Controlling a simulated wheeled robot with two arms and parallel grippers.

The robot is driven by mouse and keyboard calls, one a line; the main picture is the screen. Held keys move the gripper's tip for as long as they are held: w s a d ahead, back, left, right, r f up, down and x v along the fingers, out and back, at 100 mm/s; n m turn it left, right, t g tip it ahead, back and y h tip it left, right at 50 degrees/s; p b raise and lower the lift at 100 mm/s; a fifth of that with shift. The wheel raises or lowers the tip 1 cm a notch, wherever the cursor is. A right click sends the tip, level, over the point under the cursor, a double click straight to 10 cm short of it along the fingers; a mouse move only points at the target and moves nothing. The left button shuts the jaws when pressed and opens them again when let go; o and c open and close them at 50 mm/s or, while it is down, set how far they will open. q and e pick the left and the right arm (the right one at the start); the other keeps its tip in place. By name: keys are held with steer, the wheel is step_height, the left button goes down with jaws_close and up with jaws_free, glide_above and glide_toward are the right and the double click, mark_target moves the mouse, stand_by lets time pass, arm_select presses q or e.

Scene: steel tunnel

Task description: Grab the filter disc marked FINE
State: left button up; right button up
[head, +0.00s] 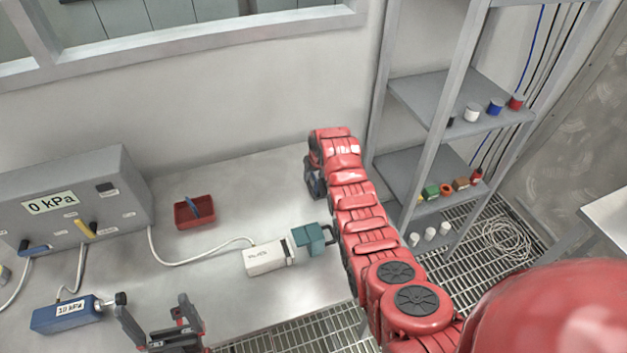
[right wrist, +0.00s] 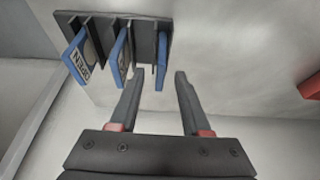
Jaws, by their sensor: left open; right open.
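In the right wrist view a dark slotted rack (right wrist: 147,40) holds several upright blue-edged plates. The leftmost blue plate (right wrist: 80,58) has a pale label that seems to read OPEN upside down. The middle blue plate (right wrist: 121,55) shows part of a pale face with no readable word. The right blue plate (right wrist: 160,62) is seen nearly edge-on. I cannot read FINE on any of them. My right gripper (right wrist: 158,80) is open and empty, its fingertips just short of the rack near the right plate. My left gripper (head: 160,312) is open and empty at the bench's front.
A grey box marked 0 kPa (head: 75,205), a blue gauge block (head: 68,312), a red tray (head: 195,212), and a white device (head: 268,258) with a teal part (head: 310,240) are on the bench (head: 230,185). Shelves with small items (head: 450,100) stand right. My right arm crosses the bench.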

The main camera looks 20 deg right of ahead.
steer(key=shift+f, duration=0.1)
jaws_close()
stand_by(0.5)
